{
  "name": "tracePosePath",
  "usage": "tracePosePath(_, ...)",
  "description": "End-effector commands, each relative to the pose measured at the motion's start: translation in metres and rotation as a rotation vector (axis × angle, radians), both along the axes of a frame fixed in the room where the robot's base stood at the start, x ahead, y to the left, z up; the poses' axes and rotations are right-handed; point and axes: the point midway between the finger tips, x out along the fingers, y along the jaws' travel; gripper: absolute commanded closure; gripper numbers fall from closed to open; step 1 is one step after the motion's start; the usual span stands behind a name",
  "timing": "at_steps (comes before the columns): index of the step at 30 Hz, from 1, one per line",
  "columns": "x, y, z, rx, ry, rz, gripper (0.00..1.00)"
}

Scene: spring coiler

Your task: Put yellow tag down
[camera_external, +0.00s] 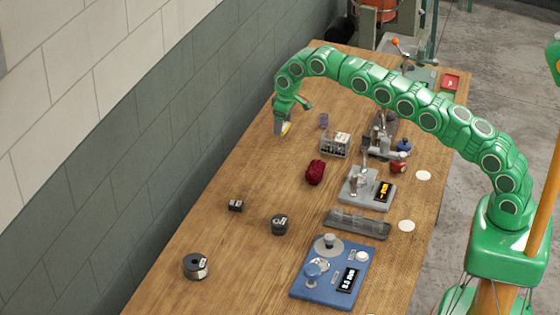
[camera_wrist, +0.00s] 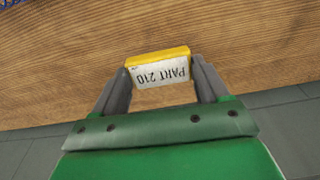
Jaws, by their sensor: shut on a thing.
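The yellow tag (camera_wrist: 158,71) is a small block with a yellow edge and a white face that reads "PART 210", upside down in the wrist view. My gripper (camera_wrist: 160,80) is shut on it, with one grey finger at each side. In the external view, my gripper (camera_external: 283,128) points down at the wall-side edge of the wooden table (camera_external: 240,175), and a bit of the yellow tag (camera_external: 286,129) shows at its tip. I cannot tell whether the tag touches the table.
A blue device (camera_external: 335,275), a grey device (camera_external: 367,190) and dark spools (camera_external: 196,266) stand nearer. Bare wood lies below my gripper.

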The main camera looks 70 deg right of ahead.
Motion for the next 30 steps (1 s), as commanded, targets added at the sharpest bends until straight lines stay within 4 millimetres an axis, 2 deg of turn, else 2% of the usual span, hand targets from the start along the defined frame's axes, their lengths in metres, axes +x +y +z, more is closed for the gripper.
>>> tracePosePath(10,0.004,-0.001,-0.008,0.0,0.002,0.0,0.55)
tracePosePath(21,0.003,0.0,-0.036,0.0,0.003,0.0,0.55)
tracePosePath(30,0.004,0.0,-0.036,0.0,0.001,0.0,0.55)
